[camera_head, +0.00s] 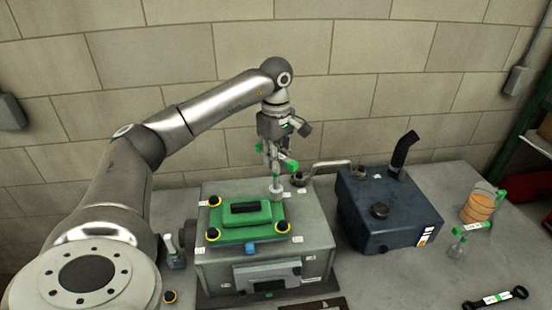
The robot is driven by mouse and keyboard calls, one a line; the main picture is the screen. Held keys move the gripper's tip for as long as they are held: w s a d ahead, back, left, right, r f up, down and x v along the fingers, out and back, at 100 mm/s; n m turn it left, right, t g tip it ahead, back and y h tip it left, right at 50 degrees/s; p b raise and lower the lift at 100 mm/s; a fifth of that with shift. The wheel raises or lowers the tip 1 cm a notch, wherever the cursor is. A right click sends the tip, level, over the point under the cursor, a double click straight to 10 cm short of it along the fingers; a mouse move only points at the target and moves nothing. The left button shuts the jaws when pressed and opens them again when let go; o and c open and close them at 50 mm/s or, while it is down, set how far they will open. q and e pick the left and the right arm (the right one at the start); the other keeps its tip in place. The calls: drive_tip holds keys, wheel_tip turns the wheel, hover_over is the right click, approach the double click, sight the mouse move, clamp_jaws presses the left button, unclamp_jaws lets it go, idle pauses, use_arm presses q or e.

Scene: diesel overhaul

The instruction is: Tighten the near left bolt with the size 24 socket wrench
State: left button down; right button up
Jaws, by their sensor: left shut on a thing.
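The engine block (318,235) stands on the bench with a green cover (235,232) on top. My left gripper (275,165) is shut on a socket wrench (289,163) with green parts. It holds the wrench above the cover's far right corner, away from the near left bolt. The wrench's lower end (276,189) points down at that corner; I cannot tell whether it touches a bolt there. The wrench's size mark is not readable. My right gripper is out of view.
Similar bolts sit at the far left (214,201) and near right (282,226) corners. A dark blue tank (395,215) with an upright pipe stands right of the block.

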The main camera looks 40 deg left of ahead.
use_arm(q)
drive_tip(key=m, duration=0.4)
drive_tip(key=shift+m, duration=0.4)
drive_tip(key=m, duration=0.7)
drive_tip(key=shift+m, duration=0.4)
drive_tip(key=m, duration=0.4)
drive_tip(key=shift+r, duration=0.1)
